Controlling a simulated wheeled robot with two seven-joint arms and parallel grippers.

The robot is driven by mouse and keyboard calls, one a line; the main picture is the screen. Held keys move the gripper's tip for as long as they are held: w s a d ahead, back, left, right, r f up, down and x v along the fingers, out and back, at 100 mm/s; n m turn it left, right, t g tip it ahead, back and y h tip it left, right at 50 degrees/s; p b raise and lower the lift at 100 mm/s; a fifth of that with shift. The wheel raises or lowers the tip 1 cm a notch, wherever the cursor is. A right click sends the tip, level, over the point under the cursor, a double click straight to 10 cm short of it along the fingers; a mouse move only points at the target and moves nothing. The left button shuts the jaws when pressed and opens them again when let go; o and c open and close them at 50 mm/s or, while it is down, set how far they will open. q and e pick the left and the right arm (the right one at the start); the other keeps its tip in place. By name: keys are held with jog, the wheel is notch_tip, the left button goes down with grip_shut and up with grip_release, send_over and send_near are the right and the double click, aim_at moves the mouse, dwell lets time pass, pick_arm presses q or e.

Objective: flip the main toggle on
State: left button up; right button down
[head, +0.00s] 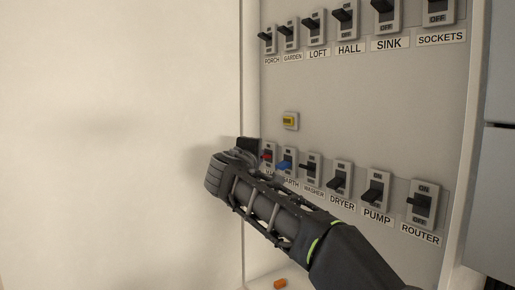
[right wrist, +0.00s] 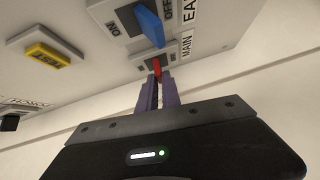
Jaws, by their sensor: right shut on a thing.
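The main toggle is a red lever (head: 267,157) on a small switch plate at the left end of the lower row in the head view. I cannot tell whether the lever is at on or off. My left gripper is out of view.
The blue EARTH toggle (head: 286,165) is right beside the main toggle. The WASHER toggle (head: 311,168) and several black toggles follow to the right. A yellow TEST button (head: 290,121) sits above. An orange object (head: 280,284) lies at the bottom. A plain wall is at left.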

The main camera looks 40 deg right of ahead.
jog(key=r+m+y+p, duration=0.1)
jog(key=m+y+p, duration=0.1)
jog(key=p, duration=0.2)
jog(key=shift+d+r+g, duration=0.15)
jog(key=shift+d+g, duration=0.05)
jog(key=shift+g, duration=0.2)
jog(key=c, duration=1.5)
grip_release()
jog(key=shift+c, duration=0.2)
jog(key=shift+s, duration=0.1)
